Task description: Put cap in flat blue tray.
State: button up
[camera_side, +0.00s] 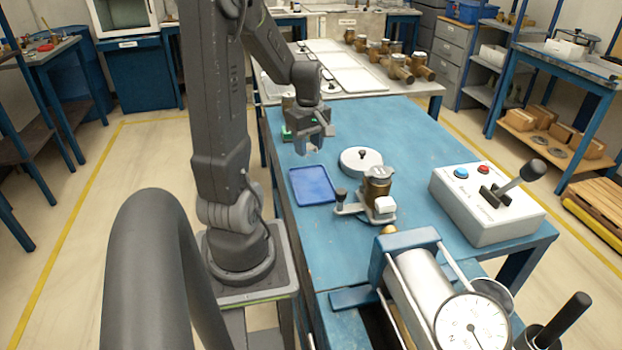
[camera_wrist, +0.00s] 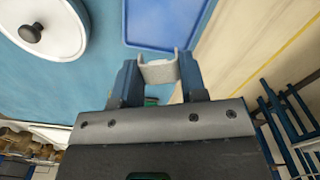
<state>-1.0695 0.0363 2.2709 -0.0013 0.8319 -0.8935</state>
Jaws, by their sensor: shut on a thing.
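The cap (camera_wrist: 158,71) is a small pale grey piece with a curved edge, held between my fingertips in the wrist view. My gripper (camera_wrist: 158,75) is shut on it. In the side view my gripper (camera_side: 314,146) is above the blue bench, behind the flat blue tray, and the cap cannot be made out clearly there. The flat blue tray (camera_side: 312,185) lies on the bench and looks empty. Part of the tray also shows at the top of the wrist view (camera_wrist: 165,22), beyond my fingertips.
A round white lid with a black knob (camera_side: 361,161) lies right of the tray. A brass meter (camera_side: 377,185) in a fixture stands front right.

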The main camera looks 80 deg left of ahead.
aim_at(309, 176)
jog(key=shift+f, duration=3.4)
jog(key=shift+f, duration=0.15)
jog(key=o, duration=0.7)
